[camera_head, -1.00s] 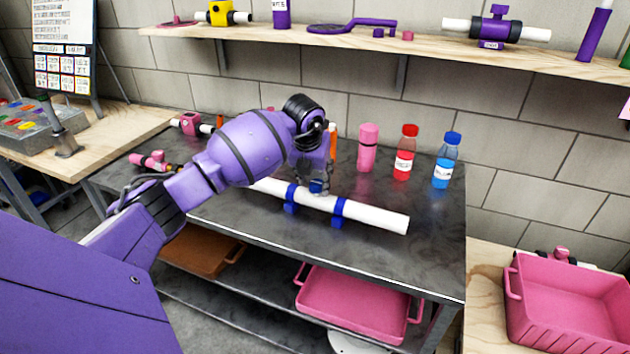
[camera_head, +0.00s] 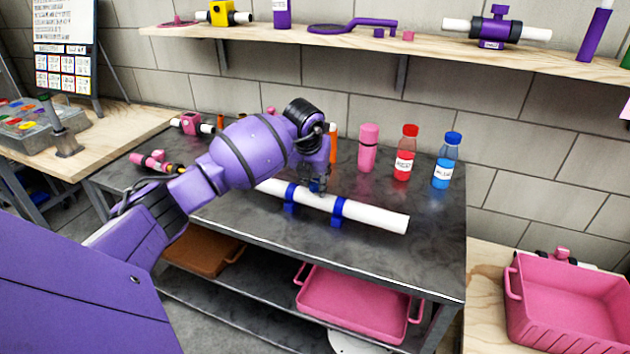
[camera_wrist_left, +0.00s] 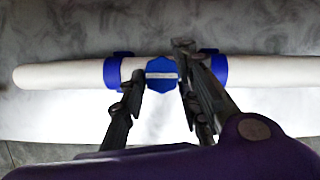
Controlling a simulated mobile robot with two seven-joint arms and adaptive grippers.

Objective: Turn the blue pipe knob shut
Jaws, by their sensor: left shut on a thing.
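The white pipe (camera_head: 375,217) lies across the dark table, held by blue clamps, one of them at the right (camera_head: 338,211). The blue knob (camera_wrist_left: 160,76) sits on the pipe between the two clamps, with a pale bar across its top running along the pipe. My left gripper (camera_head: 318,186) points down at the knob from above. In the left wrist view its fingers (camera_wrist_left: 158,77) stand on either side of the knob, shut on it. In the head view the gripper mostly hides the knob. My right gripper is not in view.
A pink bottle (camera_head: 368,148), a red bottle (camera_head: 405,153) and a blue bottle (camera_head: 446,162) stand behind the pipe. A pink tray (camera_head: 355,300) is on the lower shelf. A pink crate (camera_head: 570,300) stands at right. The table's right front is clear.

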